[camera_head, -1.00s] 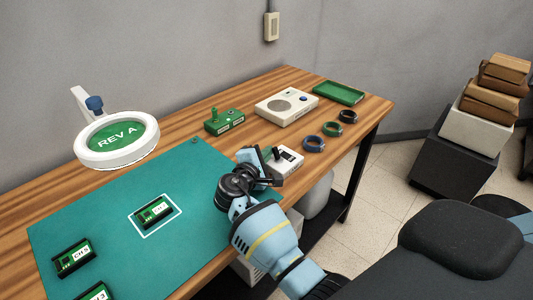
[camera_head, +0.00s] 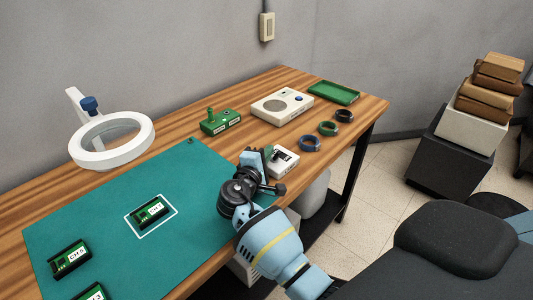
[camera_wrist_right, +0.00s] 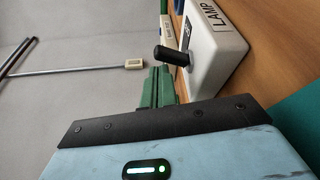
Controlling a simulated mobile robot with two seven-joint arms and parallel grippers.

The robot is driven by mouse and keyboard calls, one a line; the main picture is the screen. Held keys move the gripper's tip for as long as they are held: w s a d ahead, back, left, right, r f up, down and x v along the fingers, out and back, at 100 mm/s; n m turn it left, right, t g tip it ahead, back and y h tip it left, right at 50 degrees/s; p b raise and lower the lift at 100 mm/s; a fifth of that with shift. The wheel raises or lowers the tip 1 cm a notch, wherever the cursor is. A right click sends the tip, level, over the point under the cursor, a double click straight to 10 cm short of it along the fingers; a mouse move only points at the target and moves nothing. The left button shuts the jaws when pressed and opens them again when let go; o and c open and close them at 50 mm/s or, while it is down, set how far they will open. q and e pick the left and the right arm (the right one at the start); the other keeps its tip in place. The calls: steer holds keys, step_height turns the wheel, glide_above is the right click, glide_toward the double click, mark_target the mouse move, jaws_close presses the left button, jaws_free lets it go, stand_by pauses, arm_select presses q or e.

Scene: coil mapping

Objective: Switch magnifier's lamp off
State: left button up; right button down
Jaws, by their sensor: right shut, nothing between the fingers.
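The magnifier (camera_head: 143,147) is a white ring on an arm with a blue knob, at the left. Its lens looks clear and unlit, with no text in it. The white lamp switch box (camera_head: 289,163), marked LAMP, sits at the table's front edge. In the right wrist view the box (camera_wrist_right: 222,45) shows its black lever (camera_wrist_right: 172,56) sticking out. My right gripper (camera_head: 269,158) is beside the box, shut and empty. Its green fingers (camera_wrist_right: 160,86) are close to the lever; I cannot tell if they touch. My left gripper is not in view.
A teal mat (camera_head: 110,215) holds several green coil boards, one inside a white outline (camera_head: 151,212). Behind the switch stand a green device (camera_head: 220,123), a beige device (camera_head: 283,106) and a green tray (camera_head: 334,92). Three rings (camera_head: 310,144) lie to the right.

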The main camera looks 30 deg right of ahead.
steer(key=shift+a, duration=0.1)
steer(key=shift+s+a, duration=0.2)
steer(key=shift+a, duration=0.1)
steer(key=v, duration=0.6)
steer(key=shift+s+a+b, duration=0.3)
steer(key=shift+s, duration=0.05)
steer(key=shift+a, duration=0.1)
